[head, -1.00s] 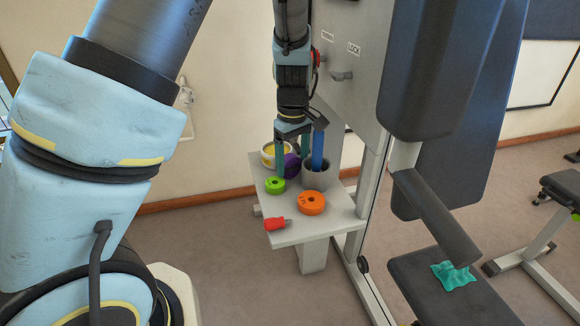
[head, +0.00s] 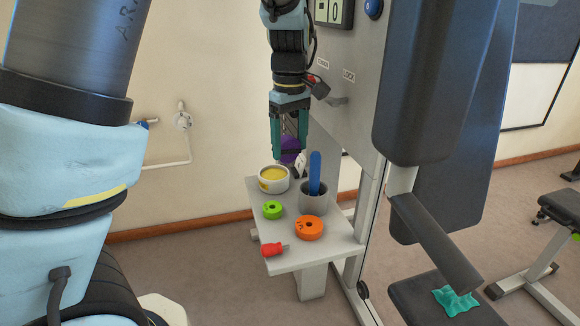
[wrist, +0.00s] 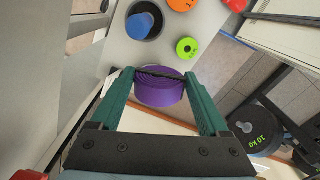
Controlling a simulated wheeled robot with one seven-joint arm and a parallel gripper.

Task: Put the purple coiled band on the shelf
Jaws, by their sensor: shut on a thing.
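The purple coiled band (wrist: 160,88) sits between the two fingers of my gripper (wrist: 158,80) in the wrist view. In the head view my gripper (head: 289,150) is shut on the purple band (head: 290,146), which hangs above the back of the small pale shelf (head: 334,243). The fingers partly hide the band in the head view. The band is clear of the shelf surface.
A grey machine column (head: 345,120) rises close behind on the right.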

